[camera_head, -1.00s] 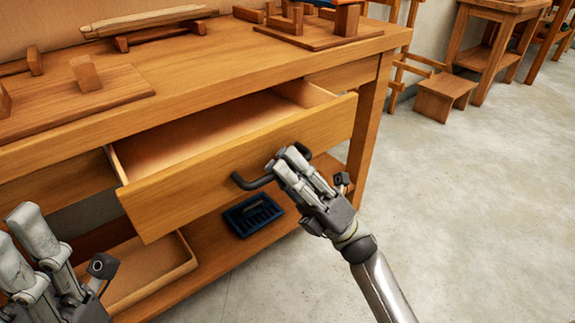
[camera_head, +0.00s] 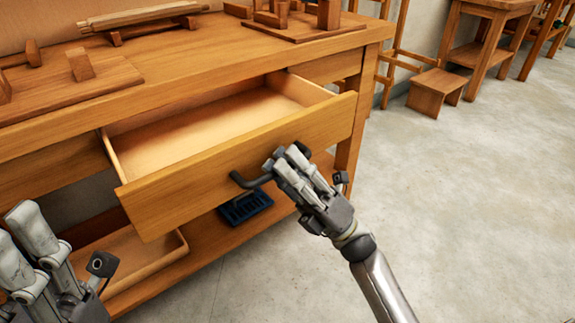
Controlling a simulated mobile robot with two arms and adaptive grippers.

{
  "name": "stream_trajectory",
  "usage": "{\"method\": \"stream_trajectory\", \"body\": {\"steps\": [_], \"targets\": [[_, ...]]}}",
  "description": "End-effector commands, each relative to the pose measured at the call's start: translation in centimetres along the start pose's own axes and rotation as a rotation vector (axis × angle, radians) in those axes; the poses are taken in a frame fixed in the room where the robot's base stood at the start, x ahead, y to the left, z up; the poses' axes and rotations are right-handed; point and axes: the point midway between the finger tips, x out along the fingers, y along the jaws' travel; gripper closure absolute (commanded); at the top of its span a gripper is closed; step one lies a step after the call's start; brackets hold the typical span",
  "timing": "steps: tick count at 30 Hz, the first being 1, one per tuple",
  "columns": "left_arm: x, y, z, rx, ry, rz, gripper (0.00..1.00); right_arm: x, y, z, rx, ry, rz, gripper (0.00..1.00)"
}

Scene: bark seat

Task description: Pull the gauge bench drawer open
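The gauge bench (camera_head: 190,65) is a wooden workbench on the left. Its drawer (camera_head: 230,165) stands well out from the bench, and the bare inside shows as empty. A dark bar handle (camera_head: 243,181) is on the drawer front. My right gripper (camera_head: 287,158) is at the handle's right part, its fingers closed around the bar. The exact contact is partly hidden by the fingers. My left gripper (camera_head: 22,228) is at the lower left corner, away from the drawer, cut by the frame; its fingers look slightly apart.
A dark blue tray (camera_head: 245,205) and a shallow wooden tray (camera_head: 135,262) lie on the bench's lower shelf. Wooden fixtures (camera_head: 85,75) stand on the bench top. A small stool (camera_head: 436,93) stands at the back. The floor (camera_head: 460,220) to the right is clear.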

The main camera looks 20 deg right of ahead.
Motion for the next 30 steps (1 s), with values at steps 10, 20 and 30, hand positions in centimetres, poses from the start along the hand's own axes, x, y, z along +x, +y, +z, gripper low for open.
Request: {"method": "stream_trajectory", "body": {"steps": [10, 20, 30], "targets": [[-0.2, 0.0, 0.1, 0.000, -0.009, -0.001, 0.60, -3.4, -0.1, 0.0, 0.002, -0.002, -0.005, 0.79], [-0.2, 0.0, 0.0, 0.000, -0.007, -0.001, 0.60, -10.0, -0.1, 0.0, 0.001, -0.002, -0.004, 0.79], [-0.2, 0.0, 0.0, 0.000, -0.007, -0.002, 0.60, -12.1, 0.0, 0.0, 0.000, 0.000, 0.000, 0.79]]}}
